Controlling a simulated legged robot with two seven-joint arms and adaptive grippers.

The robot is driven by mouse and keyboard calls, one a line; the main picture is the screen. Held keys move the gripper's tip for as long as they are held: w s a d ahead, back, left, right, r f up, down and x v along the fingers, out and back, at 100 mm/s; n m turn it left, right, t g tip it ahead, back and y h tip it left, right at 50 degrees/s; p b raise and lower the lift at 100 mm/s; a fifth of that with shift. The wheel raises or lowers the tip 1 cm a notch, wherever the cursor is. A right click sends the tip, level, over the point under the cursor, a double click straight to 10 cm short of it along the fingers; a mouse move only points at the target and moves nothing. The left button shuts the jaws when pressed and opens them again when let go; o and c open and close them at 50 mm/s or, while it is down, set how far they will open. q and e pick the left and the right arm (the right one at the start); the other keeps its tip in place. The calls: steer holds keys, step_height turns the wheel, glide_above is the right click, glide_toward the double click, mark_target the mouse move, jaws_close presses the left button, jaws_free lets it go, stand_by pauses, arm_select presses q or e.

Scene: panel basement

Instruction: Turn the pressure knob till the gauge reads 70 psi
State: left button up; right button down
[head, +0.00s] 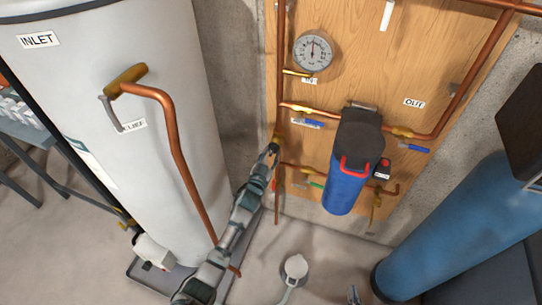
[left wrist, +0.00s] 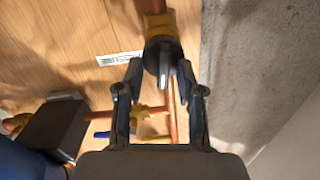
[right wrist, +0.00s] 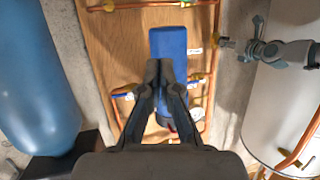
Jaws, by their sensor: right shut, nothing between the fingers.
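The round pressure gauge (head: 313,50) is on the wood panel at the upper middle of the head view. Its needle points roughly upward; the numbers are too small to read. A brass fitting with a dark disc and silver stem (left wrist: 163,62), apparently the pressure knob, is ahead of my left gripper (left wrist: 163,92). The left fingers are open on either side of the stem; I cannot tell if they touch it. In the head view, my left gripper (head: 273,150) hides most of the knob. My right gripper (right wrist: 165,66) is shut and empty, in front of the blue filter.
The blue filter housing (head: 345,190) hangs on the panel, with copper pipes and valve handles around it. A white tank (head: 130,70) stands left. A blue tank (head: 460,225) stands right. Bare concrete floor (head: 325,250) lies below the panel.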

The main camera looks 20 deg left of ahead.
arm_select(q)
steer(key=shift+a, duration=0.2)
jaws_close()
arm_select(e)
steer(key=shift+w+a, duration=0.1)
steer(key=shift+a, duration=0.1)
steer(key=shift+d, duration=0.1)
